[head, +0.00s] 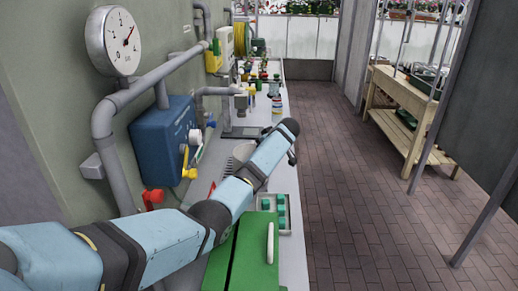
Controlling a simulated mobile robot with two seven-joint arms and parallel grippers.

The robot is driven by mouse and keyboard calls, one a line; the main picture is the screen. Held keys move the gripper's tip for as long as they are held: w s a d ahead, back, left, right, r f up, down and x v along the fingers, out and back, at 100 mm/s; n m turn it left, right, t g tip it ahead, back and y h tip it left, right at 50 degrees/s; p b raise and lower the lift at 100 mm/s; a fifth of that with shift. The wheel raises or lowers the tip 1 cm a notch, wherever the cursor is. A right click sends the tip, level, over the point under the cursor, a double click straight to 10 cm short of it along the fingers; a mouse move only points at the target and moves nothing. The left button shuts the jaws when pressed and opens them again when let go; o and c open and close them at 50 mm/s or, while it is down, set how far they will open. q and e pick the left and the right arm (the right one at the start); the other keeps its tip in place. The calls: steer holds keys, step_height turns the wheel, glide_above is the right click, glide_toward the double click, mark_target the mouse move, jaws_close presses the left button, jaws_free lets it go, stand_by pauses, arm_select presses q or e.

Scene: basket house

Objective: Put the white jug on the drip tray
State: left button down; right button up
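I cannot make out a white jug for certain. A pale grey-white ribbed thing (243,152) stands on the bench, partly hidden behind my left arm, and I cannot tell what it is. A dark flat plate (240,132) lies on the bench below the pipe outlet; it may be the drip tray. My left arm reaches in from the lower left across the bench. Its far end is a dark joint, with a small dark part just below it, and no gripper fingers show. My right arm and gripper are not in view.
A green case (246,255) with a white handle (270,243) and a tray of green-topped items (281,211) are in front. A blue box (165,143) with valves and a gauge (114,41) are on the left wall. Brick floor (350,180) is clear; a wooden table (402,100) stands right.

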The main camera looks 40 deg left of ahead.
arm_select(q)
steer(key=shift+d, duration=0.2)
steer(key=c, duration=1.2)
jaws_free()
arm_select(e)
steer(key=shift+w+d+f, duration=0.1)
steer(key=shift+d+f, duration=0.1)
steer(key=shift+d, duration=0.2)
arm_select(q)
steer(key=shift+r, duration=0.15)
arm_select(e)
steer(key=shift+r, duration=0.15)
